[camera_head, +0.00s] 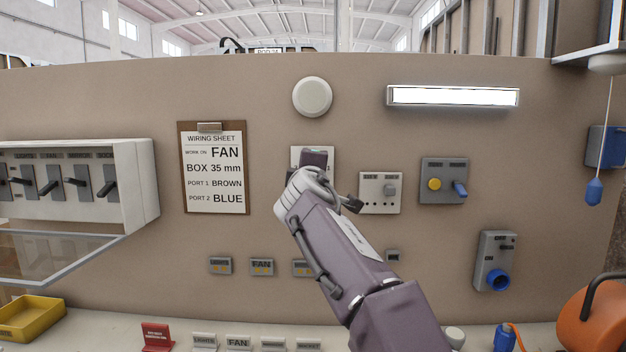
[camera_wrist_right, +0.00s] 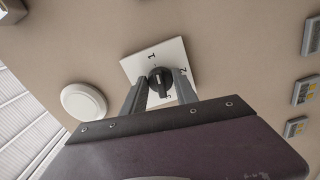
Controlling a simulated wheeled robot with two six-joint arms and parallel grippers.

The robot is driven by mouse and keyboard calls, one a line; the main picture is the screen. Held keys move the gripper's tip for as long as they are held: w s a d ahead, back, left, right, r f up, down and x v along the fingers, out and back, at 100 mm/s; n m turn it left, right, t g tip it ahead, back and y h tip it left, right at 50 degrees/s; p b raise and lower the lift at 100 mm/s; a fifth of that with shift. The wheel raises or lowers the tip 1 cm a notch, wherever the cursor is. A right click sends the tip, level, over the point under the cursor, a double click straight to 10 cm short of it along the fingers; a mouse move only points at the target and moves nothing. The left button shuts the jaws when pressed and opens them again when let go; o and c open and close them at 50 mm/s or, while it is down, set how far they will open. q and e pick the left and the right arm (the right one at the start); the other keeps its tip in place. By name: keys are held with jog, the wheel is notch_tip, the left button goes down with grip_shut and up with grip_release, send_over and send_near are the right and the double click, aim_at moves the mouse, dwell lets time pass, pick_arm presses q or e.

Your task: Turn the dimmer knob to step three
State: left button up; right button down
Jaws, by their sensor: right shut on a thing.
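The dimmer is a white square plate (camera_wrist_right: 136,65) with a round black knob (camera_wrist_right: 161,77) in the right wrist view. Numerals 1, 2 and, partly covered, 3 are printed around the knob. A pale mark shows on the knob, but I cannot tell for sure which numeral it points at. My right gripper (camera_wrist_right: 159,83) has one finger on each side of the knob and is shut on it. In the head view my right gripper (camera_head: 315,160) covers the knob, and only edges of the plate (camera_head: 297,153) show. My left gripper is not in view.
A white socket plate (camera_head: 380,205) sits just right of my right wrist. A grey box with a yellow button and blue lever (camera_head: 444,181) is further right. A round white fixture (camera_head: 312,97) is above. A clipboard sheet (camera_head: 213,168) hangs to the left.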

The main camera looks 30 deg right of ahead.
jog(key=shift+w+a+m+b, duration=0.15)
jog(key=shift+m+b, duration=1.45)
jog(key=shift+m, duration=7)
jog(key=shift+w+a+m+b, duration=0.15)
jog(key=shift+m+b, duration=1.4)
jog(key=shift+m, duration=7.05)
jog(key=shift+s, duration=0.1)
jog(key=c, duration=1)
grip_release()
jog(key=shift+o, duration=0.2)
